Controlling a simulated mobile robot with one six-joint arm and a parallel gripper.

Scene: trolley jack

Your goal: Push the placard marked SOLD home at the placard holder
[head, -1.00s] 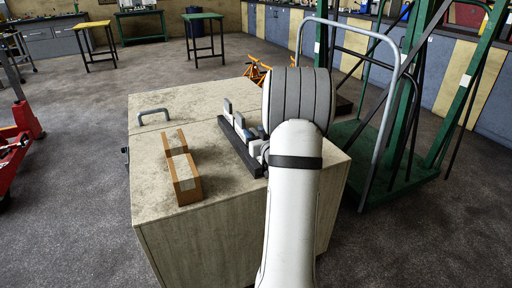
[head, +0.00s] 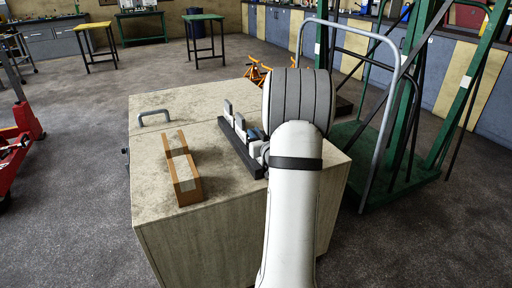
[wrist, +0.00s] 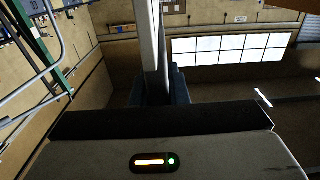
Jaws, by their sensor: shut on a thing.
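The placard holder (head: 232,146) is a long dark bar on top of the cabinet, with pale upright placards along it. One placard (head: 228,107) stands at its far end and another (head: 240,121) stands nearer. No lettering can be read, so I cannot tell which is SOLD. My gripper is at the near part of the holder, mostly hidden behind my arm in the head view. In the wrist view my gripper (wrist: 160,88) is shut on a thin pale placard (wrist: 154,45), seen edge-on between dark bluish fingers. How deep it sits in the holder is hidden.
A wooden block-like holder (head: 186,182) lies on the cabinet top (head: 160,105), left of the placard holder. A grey handle (head: 153,114) stands at the back left. A green trolley frame (head: 430,150) with grey rails stands close on the right.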

